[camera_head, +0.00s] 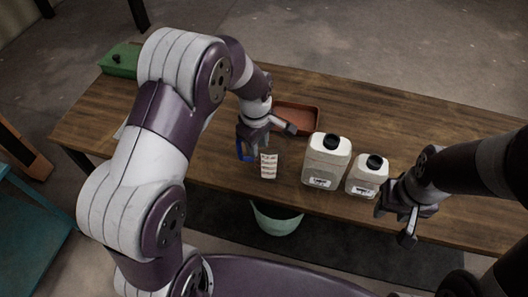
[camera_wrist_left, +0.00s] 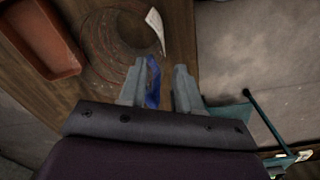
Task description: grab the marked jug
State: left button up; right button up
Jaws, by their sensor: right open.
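The marked jug looks clear and hard to make out. It shows as a blue handle (camera_head: 243,150) and a white strip with reddish marks (camera_head: 268,166) on the table. In the left wrist view its faint round outline has reddish lines, with the white strip (camera_wrist_left: 156,30) and blue handle (camera_wrist_left: 153,84). My left gripper (camera_head: 252,148) is at the handle. Its fingers (camera_wrist_left: 159,80) are apart on either side of the handle, with a gap on the right finger's side. My right gripper (camera_head: 396,222) is open and empty near the table's front edge.
A large white jug (camera_head: 326,163) and a smaller one (camera_head: 367,177), both black-capped, stand right of the marked jug. A brown tray (camera_head: 297,117) lies behind it. A green box (camera_head: 121,61) sits at the far left. A pale green bucket (camera_head: 276,220) is below the front edge.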

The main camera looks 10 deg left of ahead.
aim_at(258, 161)
pick_arm(q)
notch_tip(258, 161, down, 4)
jog(key=shift+w+r, duration=0.1)
grip_shut()
dwell(1.4)
